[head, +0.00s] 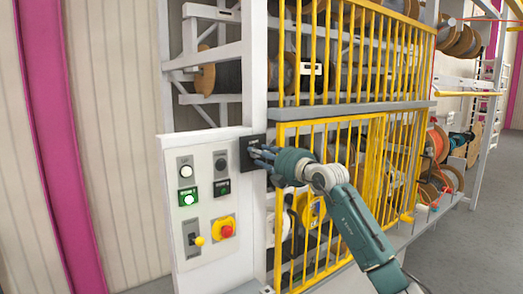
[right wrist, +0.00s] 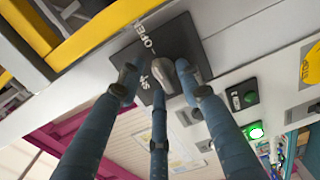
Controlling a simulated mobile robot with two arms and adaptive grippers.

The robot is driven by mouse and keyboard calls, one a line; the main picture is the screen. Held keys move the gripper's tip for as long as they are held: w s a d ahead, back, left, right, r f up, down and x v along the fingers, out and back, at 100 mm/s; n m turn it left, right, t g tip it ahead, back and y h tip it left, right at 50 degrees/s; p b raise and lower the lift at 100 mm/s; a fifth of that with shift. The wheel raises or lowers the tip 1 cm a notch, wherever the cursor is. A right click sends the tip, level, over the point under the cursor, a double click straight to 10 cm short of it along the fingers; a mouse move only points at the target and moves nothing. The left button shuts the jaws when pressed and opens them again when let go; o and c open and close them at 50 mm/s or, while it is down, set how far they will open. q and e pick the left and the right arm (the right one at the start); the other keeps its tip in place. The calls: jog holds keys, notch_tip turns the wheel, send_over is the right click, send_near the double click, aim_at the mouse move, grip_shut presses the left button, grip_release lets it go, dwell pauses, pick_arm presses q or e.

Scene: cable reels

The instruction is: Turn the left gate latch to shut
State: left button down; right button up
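The left gate latch is a black plate (head: 252,153) on the pale post beside the yellow gate, with a short grey handle (right wrist: 186,76) in the right wrist view. The plate carries white lettering, "OPEN" and a partly hidden word starting "SH". My right gripper (head: 262,154) is at the latch, its fingers pointing at the plate. In the wrist view its three fingers (right wrist: 158,85) are spread around the handle, with a gap on the left side. I cannot tell whether any finger touches the handle, or which word it points at. My left gripper is out of view.
Grey floor (head: 470,240) is clear at right.

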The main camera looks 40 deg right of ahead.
jog(key=shift+w, duration=0.1)
jog(key=shift+c, duration=0.3)
grip_shut()
pick_arm(q)
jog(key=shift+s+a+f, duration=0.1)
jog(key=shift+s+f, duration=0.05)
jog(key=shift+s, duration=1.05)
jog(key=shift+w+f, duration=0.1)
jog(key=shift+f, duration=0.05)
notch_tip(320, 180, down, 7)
jog(key=b, duration=0.7)
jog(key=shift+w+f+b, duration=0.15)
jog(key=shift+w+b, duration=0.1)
jog(key=shift+b, duration=0.15)
pick_arm(e)
jog(key=n, duration=1.7)
jog(key=shift+a+f+n, duration=0.2)
jog(key=shift+f+n, duration=0.15)
jog(key=shift+n, duration=0.05)
jog(key=shift+w+f, duration=0.1)
jog(key=shift+f, duration=0.05)
